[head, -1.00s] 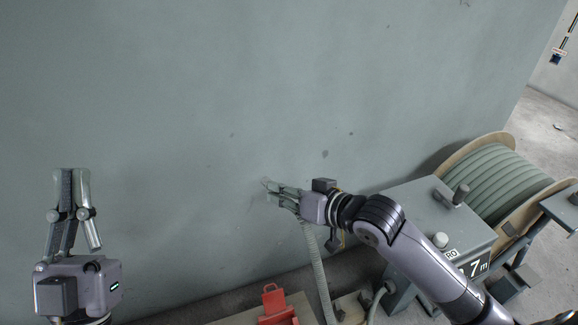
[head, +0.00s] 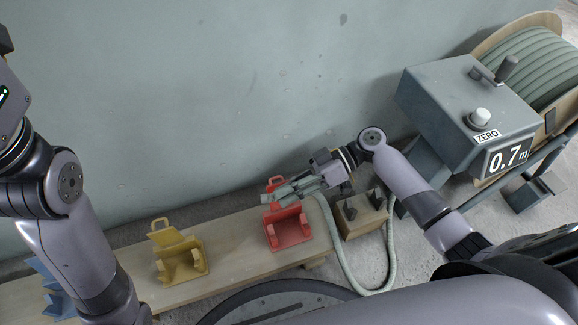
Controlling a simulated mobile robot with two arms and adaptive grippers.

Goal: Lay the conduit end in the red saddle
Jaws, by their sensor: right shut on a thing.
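The red saddle (head: 287,236) stands on a wooden bench, with its lid plate tilted up at the back. My right gripper (head: 290,190) is over the red saddle and hides part of its upright lid. It is shut on the end of the grey-green conduit (head: 347,268), which hangs from the gripper in a loop towards the measuring machine. Whether the conduit end touches the saddle cannot be told. Of my left arm only the links show, at the left edge; its fingers are out of view.
A yellow saddle (head: 180,259) and a blue saddle (head: 56,285) stand further left on the wooden bench (head: 232,257). A wooden block with dark prongs (head: 361,214) is right of the red saddle. The grey measuring machine (head: 440,95) reads 0.7 m, before the conduit reel (head: 530,70).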

